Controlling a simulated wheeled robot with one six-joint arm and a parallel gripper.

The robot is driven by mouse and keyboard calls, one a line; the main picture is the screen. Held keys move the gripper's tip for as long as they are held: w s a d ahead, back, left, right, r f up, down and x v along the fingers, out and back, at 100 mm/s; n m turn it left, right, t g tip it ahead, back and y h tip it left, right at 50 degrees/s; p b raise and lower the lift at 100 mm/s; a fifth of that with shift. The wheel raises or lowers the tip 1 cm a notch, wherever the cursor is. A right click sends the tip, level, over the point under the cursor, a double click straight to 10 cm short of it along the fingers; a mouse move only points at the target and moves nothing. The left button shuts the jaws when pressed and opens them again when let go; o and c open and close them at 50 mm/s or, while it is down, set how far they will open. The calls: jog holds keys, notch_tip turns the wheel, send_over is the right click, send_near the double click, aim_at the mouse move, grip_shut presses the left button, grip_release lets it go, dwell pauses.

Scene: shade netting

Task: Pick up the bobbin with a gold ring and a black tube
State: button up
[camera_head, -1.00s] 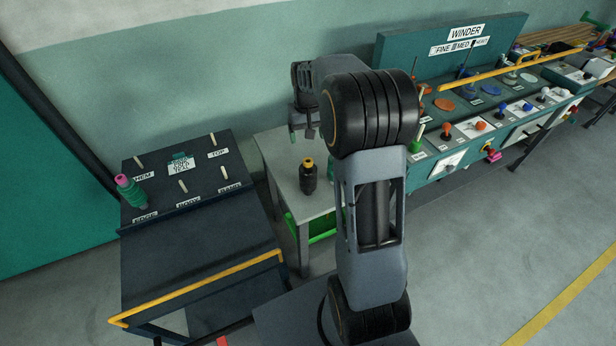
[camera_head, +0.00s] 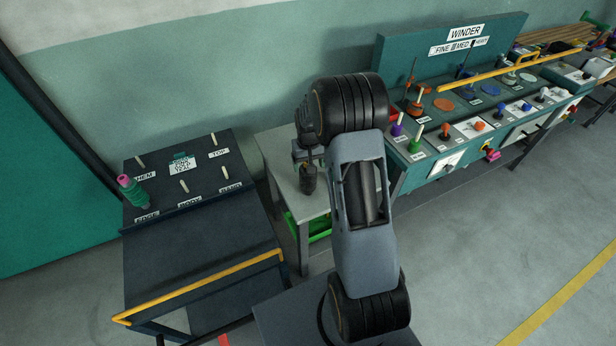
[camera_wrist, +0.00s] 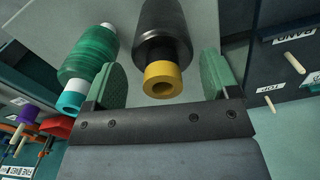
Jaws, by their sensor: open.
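The bobbin with a gold ring (camera_wrist: 162,79) and a black body stands on the small table. A green bobbin with a cyan tube (camera_wrist: 90,62) stands just outside the left finger in the wrist view.
The small table (camera_head: 282,158) stands between a dark rack (camera_head: 200,178) with pegs and labels, and the teal winder bench (camera_head: 455,120). A green bobbin with a pink tube (camera_head: 134,192) sits on the rack's EDGE corner. A yellow rail (camera_head: 200,288) runs along the rack's front.

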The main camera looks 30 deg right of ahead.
jog(key=shift+f, duration=0.5)
jog(key=shift+c, duration=0.4)
jog(key=c, duration=1.2)
